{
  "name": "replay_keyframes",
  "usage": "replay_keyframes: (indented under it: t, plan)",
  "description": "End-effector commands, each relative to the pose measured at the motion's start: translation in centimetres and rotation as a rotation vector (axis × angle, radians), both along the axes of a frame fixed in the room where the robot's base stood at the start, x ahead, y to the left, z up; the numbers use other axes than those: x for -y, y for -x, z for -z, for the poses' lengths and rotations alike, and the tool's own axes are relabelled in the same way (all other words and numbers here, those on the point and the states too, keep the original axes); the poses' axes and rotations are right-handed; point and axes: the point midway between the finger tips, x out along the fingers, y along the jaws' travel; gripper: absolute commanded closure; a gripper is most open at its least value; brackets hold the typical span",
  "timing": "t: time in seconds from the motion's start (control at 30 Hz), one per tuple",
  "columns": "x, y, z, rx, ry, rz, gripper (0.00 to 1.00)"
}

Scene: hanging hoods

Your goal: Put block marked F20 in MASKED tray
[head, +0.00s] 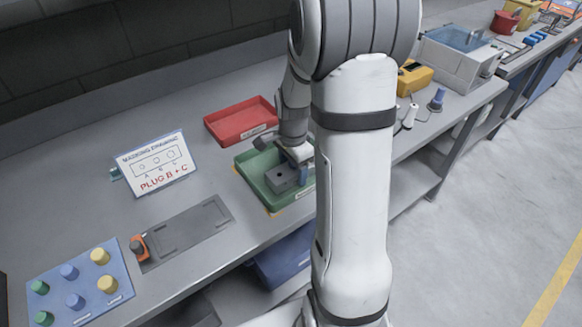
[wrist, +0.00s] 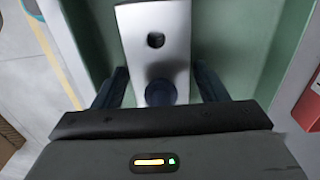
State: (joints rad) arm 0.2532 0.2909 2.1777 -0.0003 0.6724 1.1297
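A grey block (head: 281,180) with a dark hole is in the green tray (head: 247,162). In the wrist view the block (wrist: 155,60) shows one open hole and a blue plug (wrist: 160,92) at its near end. No F20 mark is readable. My gripper (head: 296,172) is down at the tray. In the wrist view its fingers (wrist: 160,78) stand on both sides of the block's near end, very close to it; whether they press on it is not clear. The tray labels are too small to read.
A red tray (head: 240,121) lies behind the green one. A masking drawing sign (head: 155,163) reads "PLUG B + C". A grey fixture plate (head: 186,232) and a blue board (head: 80,285) with several coloured plugs lie at left. My arm hides the bench to the right.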

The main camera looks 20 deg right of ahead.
Motion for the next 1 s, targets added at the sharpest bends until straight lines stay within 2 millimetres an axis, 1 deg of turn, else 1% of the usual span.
replay_keyframes:
  t: [0.03,0.07,0.27,0.43,0.57,0.8,0.9,1.0]
  plan:
    - [0.0,0.0,0.0,0.0,0.0,0.0,0.3]
    - [0.0,0.0,0.0,0.0,0.0,0.0,0.27]
    - [0.0,0.0,0.0,0.0,0.0,-0.001,0.27]
    - [0.0,-0.1,-1.0,0.003,0.001,-0.001,0.27]
    - [0.0,-0.1,-3.3,0.005,0.001,-0.001,0.27]
    - [-0.1,-0.1,-8.6,0.004,0.001,-0.002,0.27]
    - [-0.1,-0.1,-10.3,0.004,0.001,-0.002,0.27]
    - [-0.1,-0.1,-11.4,0.003,0.0,-0.002,0.27]
